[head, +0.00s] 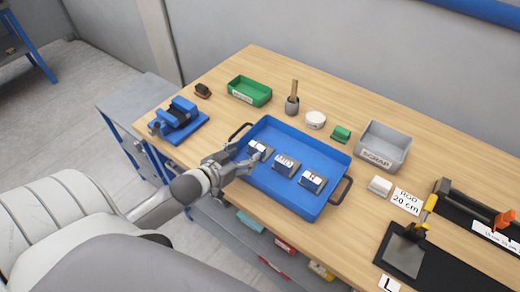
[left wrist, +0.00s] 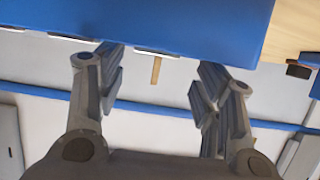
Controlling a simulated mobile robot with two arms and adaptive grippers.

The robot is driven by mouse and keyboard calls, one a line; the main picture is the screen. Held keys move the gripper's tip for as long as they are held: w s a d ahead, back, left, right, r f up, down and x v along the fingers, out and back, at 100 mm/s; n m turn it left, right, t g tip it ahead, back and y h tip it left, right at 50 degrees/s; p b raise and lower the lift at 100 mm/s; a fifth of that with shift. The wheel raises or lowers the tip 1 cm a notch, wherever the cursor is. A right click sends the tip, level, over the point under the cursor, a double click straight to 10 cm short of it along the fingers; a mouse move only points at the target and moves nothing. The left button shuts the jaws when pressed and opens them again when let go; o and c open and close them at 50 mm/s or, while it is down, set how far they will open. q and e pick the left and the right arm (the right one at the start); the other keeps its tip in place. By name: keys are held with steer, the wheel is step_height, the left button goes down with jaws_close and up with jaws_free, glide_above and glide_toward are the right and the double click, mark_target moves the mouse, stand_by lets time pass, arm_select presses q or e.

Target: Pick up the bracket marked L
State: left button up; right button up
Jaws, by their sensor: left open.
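A blue tray (head: 275,200) on the table holds three dark brackets with white labelled tops. The left bracket (head: 262,148) is partly behind my left gripper, and I cannot read its mark. The middle bracket (head: 286,164) seems to read MID; the right bracket (head: 312,180) carries one letter, unclear. My left gripper (head: 246,160) is at the tray's left side, close to the left bracket; I cannot tell whether it touches. My right gripper is out of view.
A white card marked L (head: 389,284) lies by a black fixture (head: 405,256) at lower right. A grey SCRAP bin (head: 383,146) is right of the tray. A green bin (head: 250,91) and wooden-handled tool (head: 293,98) stand behind. A blue vise (head: 180,119) is left.

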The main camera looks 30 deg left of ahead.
mark_target(255, 148)
arm_select(q)
steer(key=shift+x, duration=1)
steer(key=shift+w+f, duration=0.15)
steer(key=shift+w, duration=0.3)
steer(key=shift+w+p, duration=0.2)
steer(key=shift+p, duration=0.1)
steer(key=shift+w+d, duration=0.1)
steer(key=shift+w, duration=0.25)
steer(key=p+x, duration=0.1)
steer(key=x, duration=0.2)
steer(key=shift+d, duration=0.1)
steer(key=shift+w+f, duration=0.3)
steer(key=shift+w, duration=0.15)
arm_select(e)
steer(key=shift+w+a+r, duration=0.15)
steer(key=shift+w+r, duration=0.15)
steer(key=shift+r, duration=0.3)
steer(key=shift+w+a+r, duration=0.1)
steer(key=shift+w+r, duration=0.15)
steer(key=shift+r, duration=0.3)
